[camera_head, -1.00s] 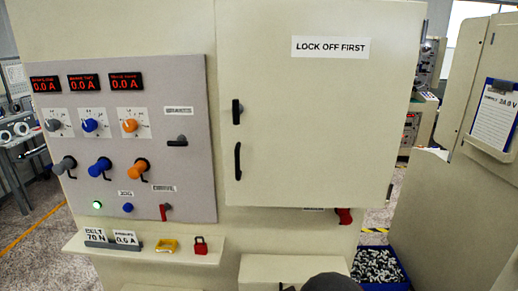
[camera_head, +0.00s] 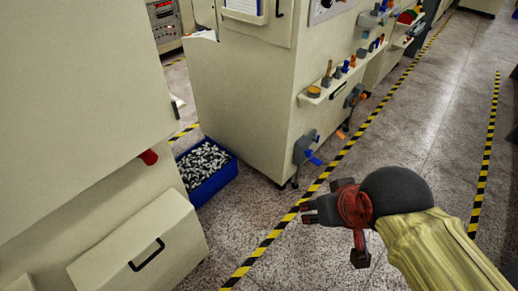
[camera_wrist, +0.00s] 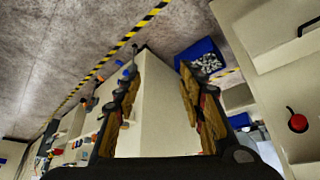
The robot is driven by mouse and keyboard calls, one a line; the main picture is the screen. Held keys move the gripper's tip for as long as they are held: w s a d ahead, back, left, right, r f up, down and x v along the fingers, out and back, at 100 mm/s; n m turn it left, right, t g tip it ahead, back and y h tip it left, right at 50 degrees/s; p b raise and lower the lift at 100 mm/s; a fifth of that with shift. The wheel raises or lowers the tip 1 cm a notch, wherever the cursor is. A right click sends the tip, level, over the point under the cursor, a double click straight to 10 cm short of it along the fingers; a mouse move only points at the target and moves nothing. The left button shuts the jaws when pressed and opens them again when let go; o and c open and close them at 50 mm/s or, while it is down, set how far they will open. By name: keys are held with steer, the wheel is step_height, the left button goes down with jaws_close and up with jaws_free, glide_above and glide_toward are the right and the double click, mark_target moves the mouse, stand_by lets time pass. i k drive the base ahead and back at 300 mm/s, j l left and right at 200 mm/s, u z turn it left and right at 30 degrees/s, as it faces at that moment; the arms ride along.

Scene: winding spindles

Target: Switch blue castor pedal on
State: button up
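A blue castor pedal (camera_head: 314,160) juts from a grey housing (camera_head: 303,147) low on the front corner of the middle cabinet, close to the floor, in the head view. I cannot tell whether it is pressed. An orange pedal (camera_head: 341,135) is farther along the same side. My gripper (camera_head: 305,213) is above the floor near the striped line, in front of and apart from the blue pedal. In the wrist view its two fingers (camera_wrist: 160,64) are spread with nothing between them; the cabinet shows beyond. Small blue parts there are too small to identify surely.
A blue bin (camera_head: 212,183) of metal parts stands on the floor between the cabinets. A near cabinet (camera_head: 75,90) with a drawer (camera_head: 135,255) fills the left. A shelf (camera_head: 318,92) with small items sticks out above the pedals. The aisle (camera_head: 430,120) on the right is clear.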

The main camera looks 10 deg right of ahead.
mark_target(318, 163)
steer(key=l+z, duration=0.1)
steer(key=z, duration=0.55)
steer(key=i+l+u, duration=0.1)
steer(key=u, duration=0.25)
steer(key=l+u, duration=0.1)
steer(key=u, duration=0.25)
steer(key=i+l+u, duration=0.1)
steer(key=u, duration=0.25)
steer(key=i+l+u, duration=0.1)
steer(key=l+u, duration=0.35)
steer(key=l, duration=0.85)
steer(key=l+u, duration=0.4)
steer(key=l, duration=0.85)
steer(key=k+l, duration=0.1)
steer(key=l, duration=1.4)
steer(key=k+l, duration=0.15)
steer(key=l, duration=0.6)
steer(key=i+u, duration=0.05)
